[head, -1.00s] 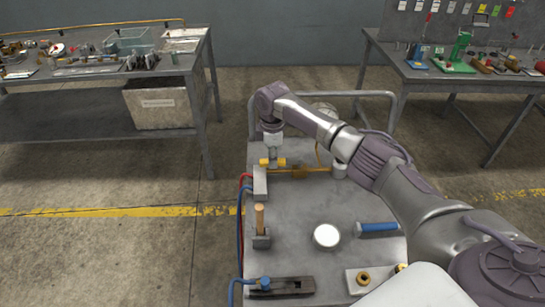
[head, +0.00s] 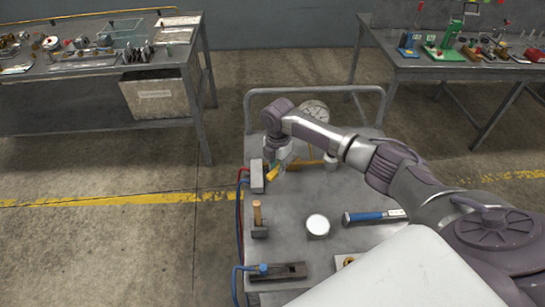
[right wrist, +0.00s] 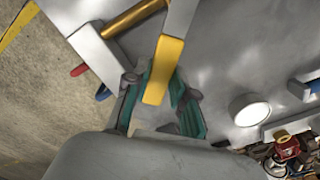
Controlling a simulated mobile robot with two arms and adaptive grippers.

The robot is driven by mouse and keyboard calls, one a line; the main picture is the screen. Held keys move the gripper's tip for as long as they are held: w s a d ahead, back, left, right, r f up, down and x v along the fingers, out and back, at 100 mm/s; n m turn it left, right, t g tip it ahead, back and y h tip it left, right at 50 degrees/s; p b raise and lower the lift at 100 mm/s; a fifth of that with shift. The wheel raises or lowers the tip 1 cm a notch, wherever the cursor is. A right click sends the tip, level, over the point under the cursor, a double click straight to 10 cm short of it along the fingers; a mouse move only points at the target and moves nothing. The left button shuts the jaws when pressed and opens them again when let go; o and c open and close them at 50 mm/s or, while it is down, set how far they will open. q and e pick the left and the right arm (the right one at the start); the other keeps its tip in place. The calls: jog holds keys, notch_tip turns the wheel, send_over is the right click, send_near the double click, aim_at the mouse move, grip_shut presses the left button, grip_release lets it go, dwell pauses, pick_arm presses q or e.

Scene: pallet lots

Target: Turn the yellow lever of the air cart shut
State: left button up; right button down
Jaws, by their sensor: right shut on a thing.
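The air cart (head: 290,205) is a grey-topped cart in the middle of the head view. Its yellow lever (head: 272,175) sits near the cart's far left, beside a grey block (head: 257,176), and slants in the picture. My right gripper (head: 276,156) is over the lever, pointing down. In the right wrist view the lever (right wrist: 164,72) lies between the teal finger pads of the right gripper (right wrist: 160,103), which is shut on it. The fingers hide part of the valve below. My left gripper is not in view.
A gauge (head: 315,113) and brass pipe (head: 308,163) are near the lever. A wooden-handled tool (head: 257,213), white round object (head: 318,225) and blue-handled hammer (head: 365,216) are on the cart. Benches stand at left (head: 100,68) and right (head: 430,72).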

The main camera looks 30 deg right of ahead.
jog(key=shift+s+d+r+n+p, duration=0.1)
jog(key=shift+s+d+n+p, duration=0.3)
jog(key=shift+s+n, duration=0.4)
jog(key=n, duration=0.1)
jog(key=s+d+n, duration=0.1)
jog(key=n, duration=0.1)
jog(key=shift+s+d+p, duration=0.1)
jog(key=shift+s+p, duration=0.05)
jog(key=shift+p, duration=0.2)
jog(key=shift+s+d+n, duration=0.6)
jog(key=shift+n, duration=0.5)
jog(key=shift+s+d+n, duration=0.35)
jog(key=shift+d+n, duration=0.3)
jog(key=shift+n, duration=0.45)
jog(key=c, duration=1)
grip_release()
jog(key=shift+o, duration=0.2)
notch_tip(320, 180, up, 12)
